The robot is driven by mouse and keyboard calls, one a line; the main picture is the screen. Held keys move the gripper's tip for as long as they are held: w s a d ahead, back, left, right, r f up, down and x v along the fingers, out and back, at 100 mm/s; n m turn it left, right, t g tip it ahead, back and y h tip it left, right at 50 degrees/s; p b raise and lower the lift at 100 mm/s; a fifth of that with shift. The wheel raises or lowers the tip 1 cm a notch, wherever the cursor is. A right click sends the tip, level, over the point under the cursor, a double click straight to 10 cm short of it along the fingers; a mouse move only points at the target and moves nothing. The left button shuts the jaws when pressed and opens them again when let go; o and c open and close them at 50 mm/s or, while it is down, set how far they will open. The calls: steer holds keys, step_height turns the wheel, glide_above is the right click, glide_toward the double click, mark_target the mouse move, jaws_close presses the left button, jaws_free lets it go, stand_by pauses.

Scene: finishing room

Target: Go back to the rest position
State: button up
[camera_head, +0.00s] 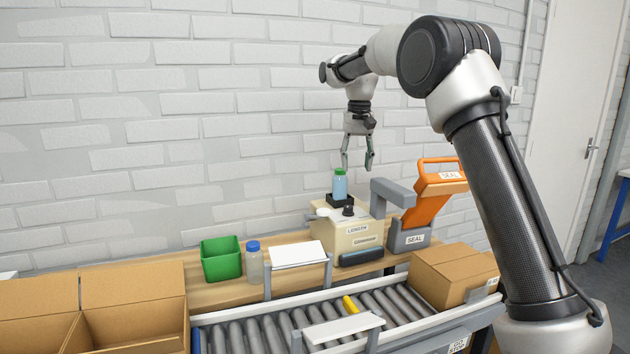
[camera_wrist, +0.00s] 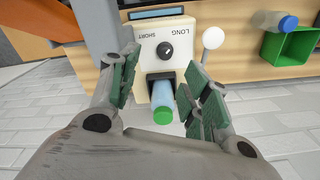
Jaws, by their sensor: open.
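My gripper (camera_head: 357,163) hangs from my raised arm above the bench in the head view, fingers pointing down and apart. In the wrist view my gripper (camera_wrist: 160,95) shows its two green-padded fingers spread, with nothing between them in contact. A light blue bottle with a green cap (camera_head: 340,185) stands upright on a small black holder on the beige machine (camera_head: 357,234), below my gripper. The bottle also shows in the wrist view (camera_wrist: 162,98), framed between the fingers but apart from them.
An orange and grey sealer (camera_head: 433,195) stands right of the machine. A green bin (camera_head: 221,261) and a clear, blue-capped bottle (camera_head: 254,262) are on the wooden bench at left.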

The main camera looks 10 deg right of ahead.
steer(key=s+d+r+t, duration=0.1)
steer(key=s+d+r, duration=0.2)
steer(key=s, duration=0.3)
steer(key=s+d+r, duration=0.3)
steer(key=s, duration=0.4)
steer(key=s+d+f+t, duration=0.1)
steer(key=s+d+f, duration=0.1)
steer(key=s, duration=0.8)
steer(key=s+d+f+n+t, duration=0.1)
steer(key=s+d+f, duration=0.2)
steer(key=s, duration=0.7)
steer(key=s+d+f+t, duration=0.1)
steer(key=s+f, duration=0.3)
steer(key=s, duration=0.6)
steer(key=shift+d+f+n, duration=0.3)
steer(key=shift+d+f, duration=0.05)
steer(key=shift+d, duration=0.4)
